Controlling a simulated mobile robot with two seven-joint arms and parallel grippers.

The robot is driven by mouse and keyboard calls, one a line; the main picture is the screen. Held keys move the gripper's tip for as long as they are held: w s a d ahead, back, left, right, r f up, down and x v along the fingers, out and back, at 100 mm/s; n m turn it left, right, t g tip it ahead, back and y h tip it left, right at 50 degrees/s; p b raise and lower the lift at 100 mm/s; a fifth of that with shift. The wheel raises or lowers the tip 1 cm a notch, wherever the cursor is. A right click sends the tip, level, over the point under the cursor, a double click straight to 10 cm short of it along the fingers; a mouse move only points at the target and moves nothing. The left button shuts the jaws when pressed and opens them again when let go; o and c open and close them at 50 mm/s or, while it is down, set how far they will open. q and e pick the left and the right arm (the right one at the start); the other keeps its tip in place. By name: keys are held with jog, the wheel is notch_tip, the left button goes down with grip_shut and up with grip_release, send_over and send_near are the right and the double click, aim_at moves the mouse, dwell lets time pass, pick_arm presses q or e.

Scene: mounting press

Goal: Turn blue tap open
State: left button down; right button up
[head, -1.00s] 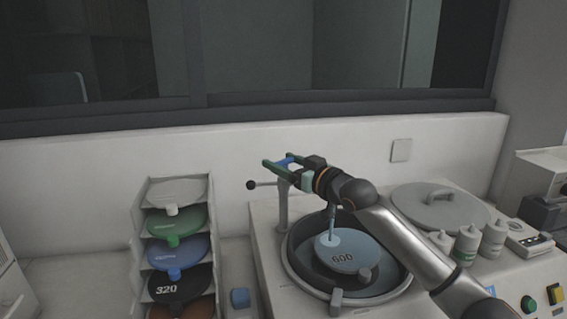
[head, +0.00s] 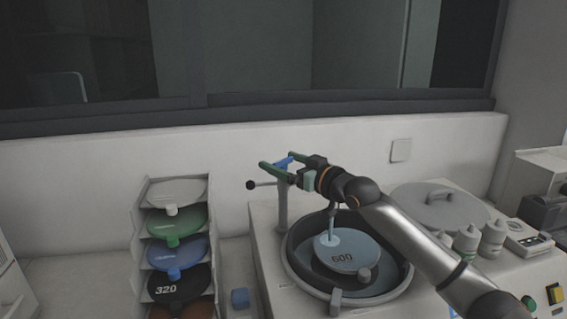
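The blue tap handle (head: 284,160) sits on top of a grey tap post at the back of the press. My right gripper (head: 276,159) is at the handle, with its two green fingers apart, one on each side of it. I cannot tell whether a finger touches the handle. The gripper body and wrist hide most of the tap's spout. A pale blue stream (head: 331,226) shows below the wrist, coming down onto the grey-blue disc marked 600 (head: 345,257) in the round bowl. My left gripper is not in view.
A rack (head: 140,225) of coloured discs stands at the left. A small blue block (head: 240,298) lies beside the machine. A grey lid (head: 440,208) and several bottles (head: 466,240) are at the right. A dark ball-ended lever (head: 251,185) sticks out left of the tap.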

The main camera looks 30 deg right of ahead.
jog(key=shift+s, duration=0.1)
jog(key=shift+s+d+f, duration=0.1)
jog(key=shift+s+f, duration=0.05)
jog(key=shift+s, duration=0.15)
jog(key=b+v, duration=0.5)
jog(key=v, duration=0.6)
jog(key=shift+s, duration=0.35)
